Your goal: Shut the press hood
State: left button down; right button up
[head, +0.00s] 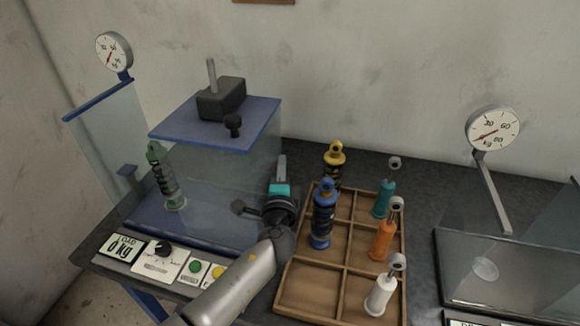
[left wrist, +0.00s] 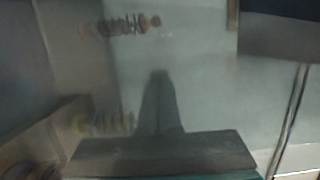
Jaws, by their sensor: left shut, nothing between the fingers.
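The press (head: 210,215) stands at the left, with a blue top plate (head: 228,135) and clear glass walls. A clear panel with a blue upper edge (head: 100,100), which looks like the hood, stands swung out at its left. A green shock absorber (head: 160,175) is upright on the press base. My left gripper (head: 282,162) is at the right side of the press, shut and empty, pointing toward the back wall. In the left wrist view its dark fingers (left wrist: 157,105) are in front of a pale, glassy surface; contact cannot be told. My right gripper is not in view.
A wooden tray (head: 315,265) with several coloured shock absorbers sits right of my left arm. A control panel (head: 160,262) fronts the press. A second glass-walled press with a gauge (head: 493,129) stands at the right. Dark table shows behind the tray.

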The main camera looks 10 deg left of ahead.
pick_arm(q)
jog(key=shift+a, duration=0.1)
jog(key=a+b, duration=0.3)
jog(key=a, duration=1.8)
jog(key=shift+w, duration=0.35)
jog(key=shift+a, duration=0.15)
